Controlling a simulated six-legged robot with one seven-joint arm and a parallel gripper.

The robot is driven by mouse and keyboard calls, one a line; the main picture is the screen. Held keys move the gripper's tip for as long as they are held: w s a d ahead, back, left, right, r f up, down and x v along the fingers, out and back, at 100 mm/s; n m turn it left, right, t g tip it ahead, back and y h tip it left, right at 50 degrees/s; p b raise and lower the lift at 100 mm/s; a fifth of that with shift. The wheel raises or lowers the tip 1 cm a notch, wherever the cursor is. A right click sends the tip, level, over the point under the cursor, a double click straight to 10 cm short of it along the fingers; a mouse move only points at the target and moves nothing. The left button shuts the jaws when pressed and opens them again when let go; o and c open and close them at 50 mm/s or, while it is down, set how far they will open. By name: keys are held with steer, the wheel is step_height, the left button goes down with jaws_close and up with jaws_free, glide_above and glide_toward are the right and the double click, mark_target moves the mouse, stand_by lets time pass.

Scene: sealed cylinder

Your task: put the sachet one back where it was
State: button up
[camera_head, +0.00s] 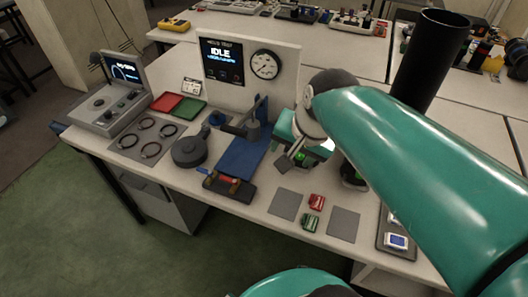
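No item is clearly labelled as sachet one. A small red packet-like item (317,201) and a small green one (310,222) lie on the white bench; I cannot tell whether either is a sachet. They sit between two grey square mats, the left mat (286,204) and the right mat (343,224). Both mats look bare. My gripper (286,160) is over the bench, beyond the left mat and right of the blue fixture. Its dark finger parts show, but its opening and anything held are unclear. My teal arm hides the bench's right side.
A blue fixture (243,160) with a black lever stands mid-bench, beside a round black disc (189,151). A panel reading IDLE with a gauge (247,62) stands behind. Red (167,102) and green (189,109) trays lie left. A dark tray (396,258) lies right.

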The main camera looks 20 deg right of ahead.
steer(key=s+a+r+n+t, duration=0.1)
steer(key=s+a+n, duration=0.2)
steer(key=a+n, duration=0.3)
steer(key=n, duration=0.2)
steer(key=shift+s+a+n, duration=0.15)
steer(key=shift+n, duration=0.15)
steer(key=shift+r, duration=0.1)
steer(key=shift+c, duration=0.2)
steer(key=c, duration=0.4)
steer(key=shift+s, duration=0.1)
steer(key=shift+c, duration=0.3)
